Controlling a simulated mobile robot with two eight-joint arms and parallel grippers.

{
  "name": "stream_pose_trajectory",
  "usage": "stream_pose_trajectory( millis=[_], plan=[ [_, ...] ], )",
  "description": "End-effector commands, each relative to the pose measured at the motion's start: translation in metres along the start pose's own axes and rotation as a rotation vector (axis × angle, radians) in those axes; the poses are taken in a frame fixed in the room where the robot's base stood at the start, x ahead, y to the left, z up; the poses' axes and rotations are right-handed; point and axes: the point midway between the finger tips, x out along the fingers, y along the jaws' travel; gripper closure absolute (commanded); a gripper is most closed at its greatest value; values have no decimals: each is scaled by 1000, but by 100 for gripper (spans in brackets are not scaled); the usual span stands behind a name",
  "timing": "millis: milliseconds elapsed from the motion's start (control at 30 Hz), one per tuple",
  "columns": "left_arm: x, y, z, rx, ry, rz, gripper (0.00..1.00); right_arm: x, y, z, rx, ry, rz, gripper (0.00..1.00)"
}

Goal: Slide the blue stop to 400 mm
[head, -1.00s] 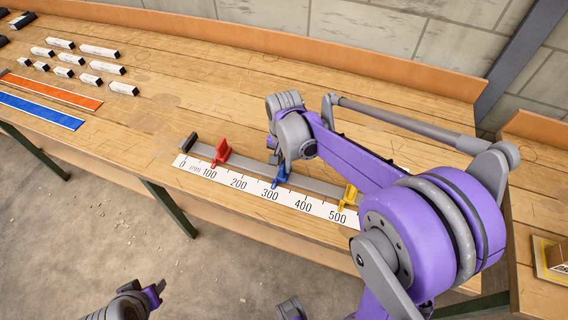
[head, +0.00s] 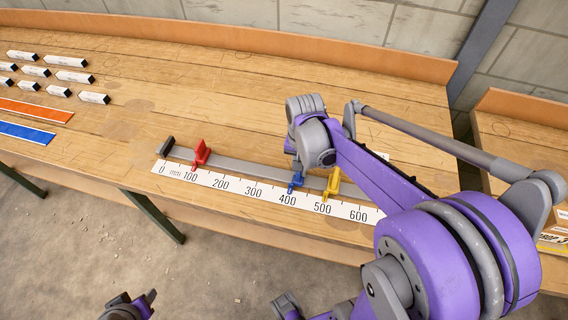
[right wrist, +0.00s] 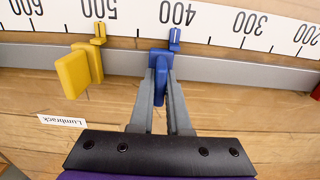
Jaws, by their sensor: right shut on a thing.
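The blue stop (head: 296,180) sits on the grey rail (head: 245,170) above the white scale (head: 232,184). Its pointer is at the 400 label in the head view. In the right wrist view the blue stop's (right wrist: 161,58) pointer (right wrist: 174,38) also lines up with the 400 label, within what I can see. My right gripper (right wrist: 165,85) is shut on the blue stop, with its two grey fingers on either side. In the head view the right gripper's tips are largely hidden by its wrist. My left gripper (head: 133,306) is at the bottom edge, away from the bench.
The yellow stop (head: 332,183) is on the rail just right of the blue stop, near 500, with a small gap. The red stop (head: 201,153) is near 100. White blocks (head: 73,77), an orange strip (head: 35,110) and a blue strip (head: 25,132) lie at left.

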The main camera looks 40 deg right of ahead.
Motion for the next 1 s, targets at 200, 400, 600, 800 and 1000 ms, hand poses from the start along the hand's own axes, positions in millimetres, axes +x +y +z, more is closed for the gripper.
stream_pose_trajectory(
  millis=[200, 400, 600, 800, 1000],
  plan=[
    [0, 0, 0, 0, 0, 0, 55, -1, 1, -1, 0, 2, 0, 100],
    [0, 0, 0, 0, 0, 0, 55, 0, 1, -1, 0, 2, 0, 64],
    [0, 0, 0, 0, 0, 0, 55, 0, 1, 0, -1, 1, 0, 55],
    [-1, 0, -1, 0, 0, 0, 55, -4, 0, 0, 0, 1, 0, 55],
    [-5, 0, -4, 0, 3, 0, 55, -35, 1, 0, 0, 1, -1, 55]
  ],
)
